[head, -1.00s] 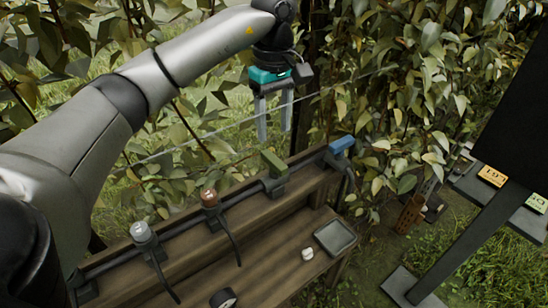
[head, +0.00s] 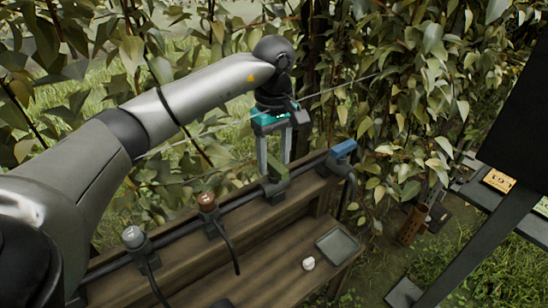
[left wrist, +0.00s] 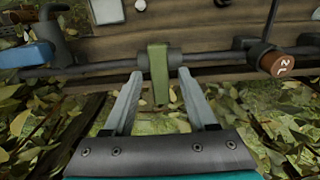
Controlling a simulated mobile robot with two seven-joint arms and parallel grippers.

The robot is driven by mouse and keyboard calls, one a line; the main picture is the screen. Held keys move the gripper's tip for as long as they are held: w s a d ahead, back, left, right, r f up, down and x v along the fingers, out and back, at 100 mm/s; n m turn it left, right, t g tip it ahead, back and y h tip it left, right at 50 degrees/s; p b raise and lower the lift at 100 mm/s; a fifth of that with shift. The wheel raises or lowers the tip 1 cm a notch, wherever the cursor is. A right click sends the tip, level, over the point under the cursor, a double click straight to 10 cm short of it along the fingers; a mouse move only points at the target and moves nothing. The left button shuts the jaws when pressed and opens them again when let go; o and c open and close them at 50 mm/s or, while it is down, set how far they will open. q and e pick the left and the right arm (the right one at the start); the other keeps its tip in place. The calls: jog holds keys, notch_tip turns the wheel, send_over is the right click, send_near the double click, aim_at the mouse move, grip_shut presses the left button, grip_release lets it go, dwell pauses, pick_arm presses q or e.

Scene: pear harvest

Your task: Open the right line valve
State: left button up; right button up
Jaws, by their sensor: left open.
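A dark pipe on a wooden bench carries a green lever (head: 275,180) and, further right, a blue lever (head: 342,149). My left gripper (head: 274,158) is open, pointing down just behind the green lever in the head view. In the left wrist view, the green lever (left wrist: 158,75) stands between the two spread fingers (left wrist: 160,95), with a gap visible on both sides. The blue lever (left wrist: 27,56) is off to the left there. Which lever belongs to the right line is not marked in view. My right gripper is not seen.
A brown cap (head: 207,202) and a grey cap (head: 134,237) sit further left on the pipe. A shallow tray (head: 337,245) and a small white round object (head: 308,263) lie on the bench. Leaves and a thin wire are behind. A dark panel stands at right.

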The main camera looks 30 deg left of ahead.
pick_arm(q)
jog(key=shift+c, duration=0.2)
grip_shut()
